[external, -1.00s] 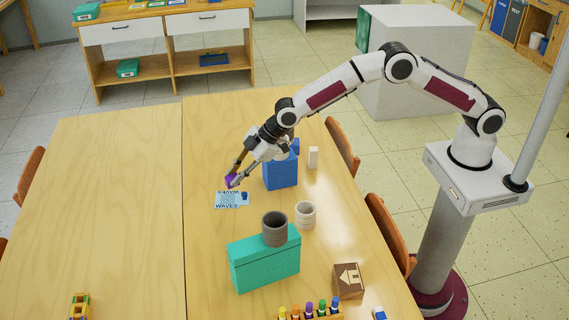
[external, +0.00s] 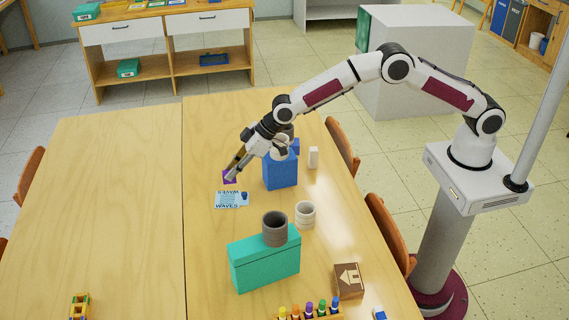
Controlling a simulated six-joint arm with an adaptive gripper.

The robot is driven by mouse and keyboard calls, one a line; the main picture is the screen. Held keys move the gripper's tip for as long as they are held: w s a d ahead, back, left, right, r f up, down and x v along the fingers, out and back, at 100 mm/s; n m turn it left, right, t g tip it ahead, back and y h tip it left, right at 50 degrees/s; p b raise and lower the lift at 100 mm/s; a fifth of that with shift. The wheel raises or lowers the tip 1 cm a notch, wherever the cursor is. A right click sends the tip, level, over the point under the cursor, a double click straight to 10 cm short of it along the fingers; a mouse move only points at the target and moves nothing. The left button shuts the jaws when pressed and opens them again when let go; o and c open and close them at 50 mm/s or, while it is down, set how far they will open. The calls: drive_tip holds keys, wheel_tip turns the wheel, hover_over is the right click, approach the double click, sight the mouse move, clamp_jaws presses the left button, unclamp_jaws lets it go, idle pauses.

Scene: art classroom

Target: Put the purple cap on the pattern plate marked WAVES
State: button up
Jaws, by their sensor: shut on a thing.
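The purple cap (external: 229,177) is held between the fingertips of my gripper (external: 232,173) in the external view; the fingers partly cover it. The light blue pattern plate marked WAVES (external: 225,200) lies on the table, just nearer the camera than the cap. The cap appears beyond the plate's far edge; its exact height over the table is hard to tell. A small dark blue piece (external: 244,196) sits on the plate's right side.
A blue box (external: 280,174) stands close to the right of my gripper, with a white block (external: 313,157) beyond. A teal box (external: 264,265), a grey cup (external: 275,229) and a pale cup (external: 305,214) are nearer the camera. The table's left half (external: 110,200) is mostly clear.

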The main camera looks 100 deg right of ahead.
drive_tip(key=shift+f, duration=3.15)
drive_tip(key=shift+f, duration=1.85)
drive_tip(key=shift+f, duration=0.15)
drive_tip(key=o, duration=0.8)
drive_tip(key=shift+c, duration=0.2)
drive_tip(key=shift+r, duration=0.2)
drive_tip(key=v, duration=1.2)
